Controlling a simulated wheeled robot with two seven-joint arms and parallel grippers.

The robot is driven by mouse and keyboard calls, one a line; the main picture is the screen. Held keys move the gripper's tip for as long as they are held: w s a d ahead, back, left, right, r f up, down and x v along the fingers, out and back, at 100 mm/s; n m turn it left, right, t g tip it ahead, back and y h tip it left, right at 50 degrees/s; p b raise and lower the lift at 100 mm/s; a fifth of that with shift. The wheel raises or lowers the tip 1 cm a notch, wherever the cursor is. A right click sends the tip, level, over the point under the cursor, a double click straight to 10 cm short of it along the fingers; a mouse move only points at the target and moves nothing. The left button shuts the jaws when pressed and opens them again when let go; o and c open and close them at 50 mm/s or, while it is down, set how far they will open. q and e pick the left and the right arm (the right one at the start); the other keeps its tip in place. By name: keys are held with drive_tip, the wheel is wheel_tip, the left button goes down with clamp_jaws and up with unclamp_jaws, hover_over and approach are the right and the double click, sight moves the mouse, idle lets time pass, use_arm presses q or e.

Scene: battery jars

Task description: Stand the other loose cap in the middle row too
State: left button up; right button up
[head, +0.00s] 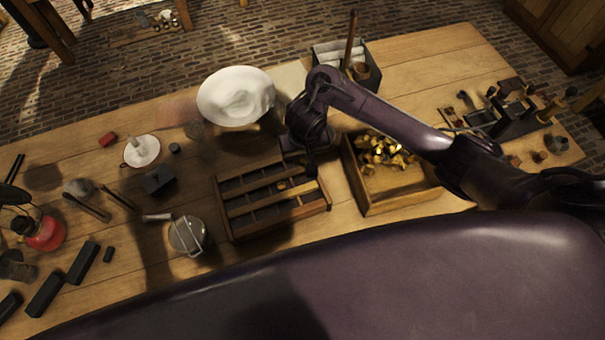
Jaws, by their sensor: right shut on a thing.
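The wooden rack (232,236), split into rows by slats, lies on the table in the middle of the head view. A small brownish piece (283,185), perhaps a cap, sits in its middle part towards the right end. My right gripper (311,170) points down over the rack's back right corner. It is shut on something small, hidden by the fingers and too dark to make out. I cannot tell whether the held thing touches the rack. My left gripper is not in view.
A wooden box of brassy pieces (381,208) stands close right of the rack. A white bowl-like thing (236,96) is behind it. A lidded glass jar (187,236) stands to the left. Dark blocks (82,262) and a red lantern (45,233) are farther left.

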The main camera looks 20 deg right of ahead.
drive_tip(key=b, duration=0.4)
hover_over(303, 180)
drive_tip(key=f, duration=0.6)
drive_tip(key=shift+s, duration=0.25)
drive_tip(key=shift+w+a+f+b, duration=0.1)
drive_tip(key=shift+f+b, duration=0.45)
drive_tip(key=shift+b, duration=0.05)
wheel_tip(303, 180, down, 4)
drive_tip(key=shift+r+b, duration=0.15)
drive_tip(key=shift+b, duration=1.05)
drive_tip(key=shift+f, duration=0.2)
drive_tip(key=o, duration=0.7)
drive_tip(key=shift+f, duration=0.15)
